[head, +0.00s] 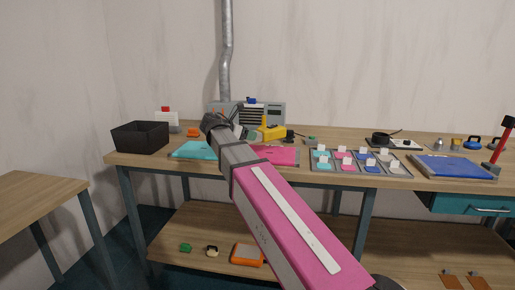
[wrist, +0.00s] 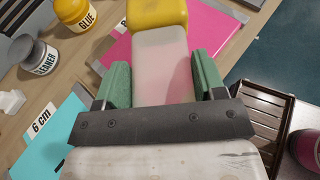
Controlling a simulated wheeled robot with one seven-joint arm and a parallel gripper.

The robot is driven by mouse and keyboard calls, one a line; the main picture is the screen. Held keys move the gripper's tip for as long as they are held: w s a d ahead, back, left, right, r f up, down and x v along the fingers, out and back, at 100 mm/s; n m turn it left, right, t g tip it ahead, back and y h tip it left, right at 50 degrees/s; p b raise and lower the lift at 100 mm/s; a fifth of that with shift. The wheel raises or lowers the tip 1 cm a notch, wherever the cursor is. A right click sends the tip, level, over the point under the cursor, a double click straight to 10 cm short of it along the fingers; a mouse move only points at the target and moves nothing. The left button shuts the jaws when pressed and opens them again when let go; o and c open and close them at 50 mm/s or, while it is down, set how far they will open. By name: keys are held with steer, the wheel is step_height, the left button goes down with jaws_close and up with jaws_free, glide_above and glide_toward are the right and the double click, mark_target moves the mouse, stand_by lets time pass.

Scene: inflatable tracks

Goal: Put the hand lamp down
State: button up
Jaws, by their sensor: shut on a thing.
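The hand lamp has a yellow part (wrist: 158,14) and a pale, translucent part (wrist: 160,52), both seen in the wrist view. My gripper (wrist: 162,78) has green finger pads on both sides of the pale part and is shut on it. In the head view the yellow part (head: 271,132) shows just beyond the end of my arm, over the back of the workbench (head: 350,183). The lamp overlaps the pink sheet (wrist: 222,35) in the wrist view. I cannot tell whether the lamp touches the bench. My arm hides part of the gripper in the head view.
A teal sheet (head: 194,150) labelled 6 cm lies left of the pink one. A glue jar (wrist: 74,14) and a cleaner jar (wrist: 40,58) stand nearby. A black bin (head: 140,137) is at the left, a tray of coloured pieces (head: 318,167) at the right. A grey device (head: 272,113) stands behind.

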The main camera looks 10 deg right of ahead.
steer(key=x, duration=0.4)
steer(key=shift+d+f, duration=0.25)
steer(key=shift+f, duration=2.25)
steer(key=o, duration=0.7)
steer(key=shift+f, duration=0.15)
steer(key=o, duration=0.5)
steer(key=shift+c, duration=0.2)
